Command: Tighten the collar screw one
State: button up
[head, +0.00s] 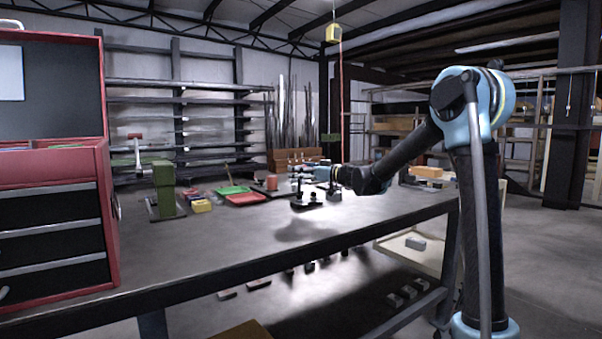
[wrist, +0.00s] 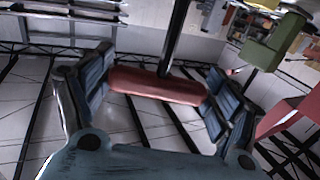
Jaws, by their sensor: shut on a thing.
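My gripper (wrist: 158,88) is shut on a red-handled tool (wrist: 150,84) in the wrist view. The handle lies crosswise between the two ribbed finger pads. A dark straight shaft (wrist: 176,38) runs from the handle to the top of the picture; its tip is out of view. In the head view my gripper (head: 306,172) reaches leftward above the bench, over a small black fixture (head: 308,204). The collar screw cannot be made out, and I cannot tell whether the tool touches anything.
The workbench (head: 270,240) has clear room at its front. A green vise (head: 165,190) stands left, near a red tool chest (head: 60,175). Green (head: 232,190) and red (head: 246,199) trays lie behind. A small grey block (head: 334,194) sits right of the fixture.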

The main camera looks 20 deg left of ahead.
jog(key=o, duration=0.8)
jog(key=c, duration=0.7)
jog(key=shift+o, duration=0.2)
jog(key=shift+s+m+t+h, duration=0.15)
jog(key=shift+m+t+h, duration=0.15)
jog(key=shift+m+t, duration=0.6)
jog(key=shift+t, duration=0.4)
jog(key=shift+m+t+h, duration=0.9)
jog(key=shift+t, duration=0.4)
